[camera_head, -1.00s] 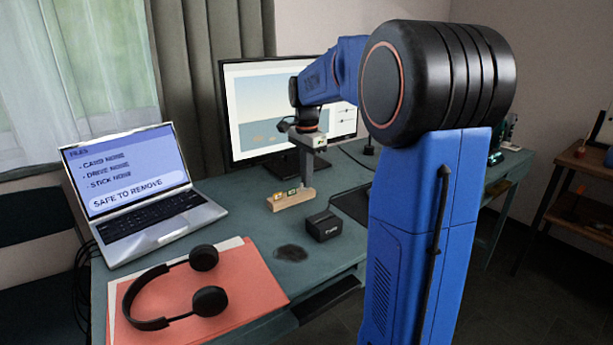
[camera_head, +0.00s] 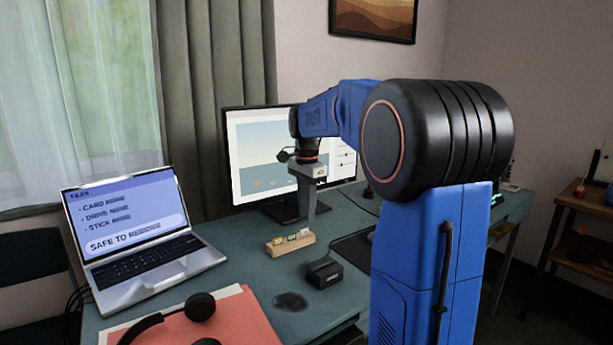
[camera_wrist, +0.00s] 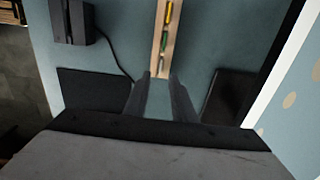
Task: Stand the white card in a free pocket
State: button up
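A wooden rack (camera_head: 290,246) stands on the desk in front of the monitor, with several small pieces in its pockets; some look pale or white and one yellowish. The wrist view also shows the rack (camera_wrist: 154,62), holding yellow, green and reddish pieces in a row. I cannot tell for sure which piece is the white card. My gripper (camera_head: 313,218) points down above and just right of the rack. In the wrist view, my gripper (camera_wrist: 160,88) has its fingers apart, with only the desk visible between them, near the rack's end.
A black box (camera_head: 323,272) with a cable sits right of the rack. The monitor (camera_head: 292,170) stands close behind my gripper. A laptop (camera_head: 140,232) is at left, with headphones (camera_head: 165,318) on a red folder (camera_head: 240,322) in front. A dark round patch (camera_head: 290,301) marks the desk.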

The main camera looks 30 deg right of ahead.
notch_tip(320, 180, up, 13)
dwell(0.3)
jog(key=shift+f, duration=0.1)
dwell(0.4)
